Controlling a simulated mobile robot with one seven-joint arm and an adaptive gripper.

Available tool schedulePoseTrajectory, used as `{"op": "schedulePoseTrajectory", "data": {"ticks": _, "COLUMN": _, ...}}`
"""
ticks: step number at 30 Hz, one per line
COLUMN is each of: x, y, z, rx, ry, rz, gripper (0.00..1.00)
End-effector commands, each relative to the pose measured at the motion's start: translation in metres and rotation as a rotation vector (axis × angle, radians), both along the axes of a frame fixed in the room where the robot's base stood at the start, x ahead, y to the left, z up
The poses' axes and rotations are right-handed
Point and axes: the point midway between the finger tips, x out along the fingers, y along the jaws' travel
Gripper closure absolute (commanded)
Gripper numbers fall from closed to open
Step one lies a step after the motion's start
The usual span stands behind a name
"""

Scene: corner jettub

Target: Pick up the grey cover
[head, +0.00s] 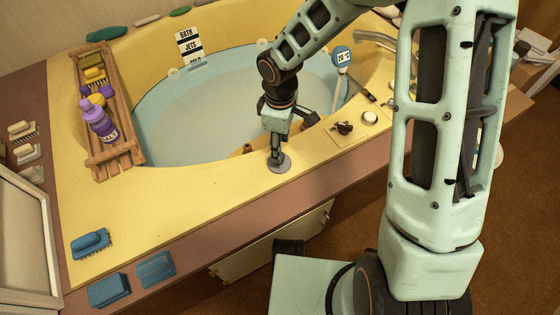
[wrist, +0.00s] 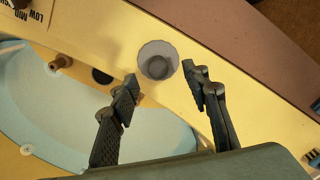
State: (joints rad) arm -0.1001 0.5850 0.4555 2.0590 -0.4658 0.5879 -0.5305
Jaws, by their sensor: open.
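The grey cover (wrist: 158,61) is a small round grey piece with a scalloped rim and a raised middle. It lies on the yellow tub rim. In the head view the grey cover (head: 279,163) shows just below my gripper (head: 276,150), which partly hides it. In the wrist view my gripper (wrist: 166,90) has its two dark fingers spread apart. The cover lies beyond the fingertips, roughly between them and slightly toward the left one. Nothing is held. The head view does not clearly show whether the fingertips touch the cover.
The blue tub basin (head: 190,115) lies behind the rim. A dark hole (wrist: 102,75) and a brass knob (wrist: 60,62) are near the cover. A control plate with a dark knob (head: 343,128) is to the right. A wooden rack (head: 127,160) and blue brushes (head: 90,243) are left.

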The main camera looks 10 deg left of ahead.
Motion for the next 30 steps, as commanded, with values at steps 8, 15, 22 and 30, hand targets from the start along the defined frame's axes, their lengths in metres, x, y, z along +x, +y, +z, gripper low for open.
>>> {"op": "schedulePoseTrajectory", "data": {"ticks": 8, "x": 0.002, "y": 0.001, "z": -0.028, "rx": 0.000, "ry": 0.000, "rz": -0.001, "gripper": 0.57}}
{"op": "schedulePoseTrajectory", "data": {"ticks": 15, "x": 0.004, "y": 0.001, "z": -0.063, "rx": -0.001, "ry": 0.001, "rz": -0.001, "gripper": 0.57}}
{"op": "schedulePoseTrajectory", "data": {"ticks": 22, "x": 0.005, "y": 0.002, "z": -0.065, "rx": 0.000, "ry": -0.001, "rz": -0.002, "gripper": 0.57}}
{"op": "schedulePoseTrajectory", "data": {"ticks": 30, "x": 0.005, "y": 0.001, "z": -0.065, "rx": 0.000, "ry": -0.001, "rz": -0.002, "gripper": 0.81}}
